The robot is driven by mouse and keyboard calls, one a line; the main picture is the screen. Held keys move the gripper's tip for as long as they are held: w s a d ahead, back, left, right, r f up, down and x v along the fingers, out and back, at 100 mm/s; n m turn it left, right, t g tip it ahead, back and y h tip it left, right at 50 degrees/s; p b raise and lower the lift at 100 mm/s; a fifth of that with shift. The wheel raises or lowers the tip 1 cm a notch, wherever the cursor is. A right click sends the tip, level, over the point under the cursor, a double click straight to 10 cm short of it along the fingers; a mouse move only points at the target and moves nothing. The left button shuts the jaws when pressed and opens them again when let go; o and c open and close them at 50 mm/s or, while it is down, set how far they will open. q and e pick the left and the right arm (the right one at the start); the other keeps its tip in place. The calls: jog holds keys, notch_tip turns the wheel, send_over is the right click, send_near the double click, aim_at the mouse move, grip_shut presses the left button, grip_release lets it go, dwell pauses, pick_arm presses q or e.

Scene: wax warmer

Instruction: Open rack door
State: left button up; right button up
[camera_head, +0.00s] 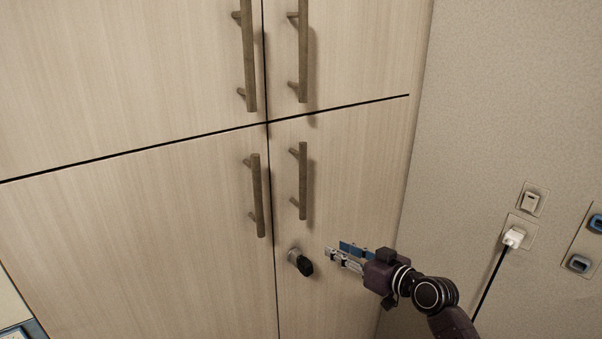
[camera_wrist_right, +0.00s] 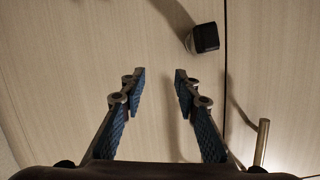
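The rack is a tall light-wood cabinet with two upper and two lower doors. The lower right door (camera_head: 335,185) and lower left door (camera_head: 150,220) look closed, with a thin dark gap between them. The lower right door has a bar handle (camera_head: 303,181) and, below it, a lock with a black knob (camera_head: 301,263). The knob also shows in the right wrist view (camera_wrist_right: 205,38). My right gripper (camera_head: 335,255) is just right of the knob, apart from it. Its fingers (camera_wrist_right: 160,78) are spread and empty, facing the door. My left gripper is not in view.
The lower left door has its own bar handle (camera_head: 257,195). Two upper handles (camera_head: 248,55) (camera_head: 303,50) are above. On the right wall are a switch (camera_head: 531,201) and a plugged-in white plug (camera_head: 514,237) with a black cable.

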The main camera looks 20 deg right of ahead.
jog(key=s+a+r+n+t+y+p, duration=0.1)
jog(key=s+a+r+n+y, duration=0.15)
jog(key=r, duration=0.65)
jog(key=s+a+r+n+y, duration=0.1)
jog(key=a+r, duration=0.2)
jog(key=r, duration=0.7)
jog(key=p, duration=0.4)
send_over(303, 206)
jog(key=shift+w+d+f, duration=0.1)
jog(key=shift+w, duration=0.3)
grip_shut()
